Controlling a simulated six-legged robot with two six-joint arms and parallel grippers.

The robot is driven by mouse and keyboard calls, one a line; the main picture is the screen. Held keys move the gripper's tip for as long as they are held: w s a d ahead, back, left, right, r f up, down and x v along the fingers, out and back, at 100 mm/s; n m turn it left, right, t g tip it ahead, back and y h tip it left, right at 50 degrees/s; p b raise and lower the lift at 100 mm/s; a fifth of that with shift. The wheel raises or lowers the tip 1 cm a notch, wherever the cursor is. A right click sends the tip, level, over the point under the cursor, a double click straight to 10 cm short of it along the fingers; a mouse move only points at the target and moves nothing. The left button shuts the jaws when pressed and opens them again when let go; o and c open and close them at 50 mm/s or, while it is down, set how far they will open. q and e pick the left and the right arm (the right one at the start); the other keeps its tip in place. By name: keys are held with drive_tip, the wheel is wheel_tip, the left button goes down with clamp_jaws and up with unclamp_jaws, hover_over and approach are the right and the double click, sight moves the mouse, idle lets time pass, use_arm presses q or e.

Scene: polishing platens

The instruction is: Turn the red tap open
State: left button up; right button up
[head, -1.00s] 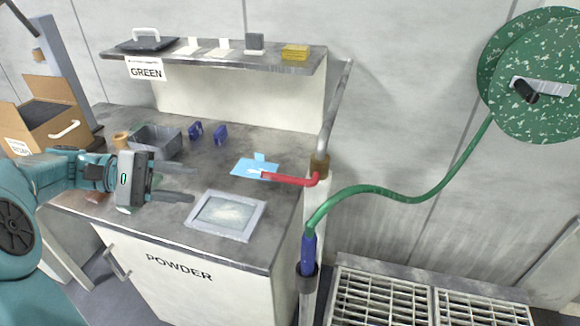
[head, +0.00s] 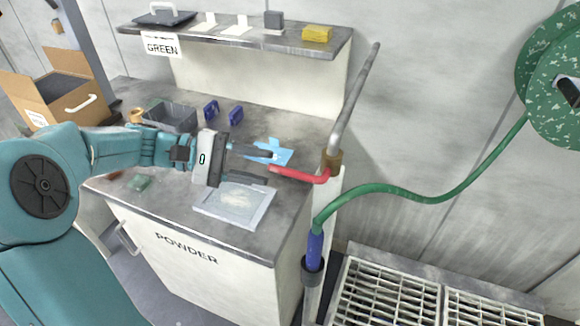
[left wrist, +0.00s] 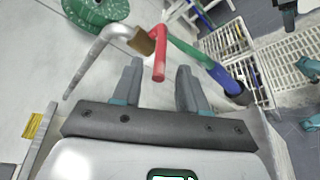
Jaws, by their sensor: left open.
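The red tap (head: 302,175) is a red lever on a brass fitting (head: 333,162) at the foot of a slanted grey pipe, by the bench's right edge. It points left in the head view. My left gripper (head: 272,165) is open, and its fingertips are close to the lever's free end in the head view. In the left wrist view the red tap (left wrist: 159,58) lies ahead of and between the two open fingers (left wrist: 158,72), with no clear contact. I cannot see my right gripper.
A green hose (head: 420,195) runs from a blue connector (head: 315,248) to the green reel (head: 550,85). A framed tray (head: 258,207), a blue sheet (head: 281,153) and a grey bin (head: 168,115) sit on the bench. White grating (head: 395,300) lies at lower right.

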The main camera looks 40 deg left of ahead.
sight(276, 170)
use_arm(q)
drive_tip(key=x, duration=0.6)
drive_tip(key=shift+d+p, duration=0.1)
drive_tip(key=shift+p, duration=0.2)
clamp_jaws()
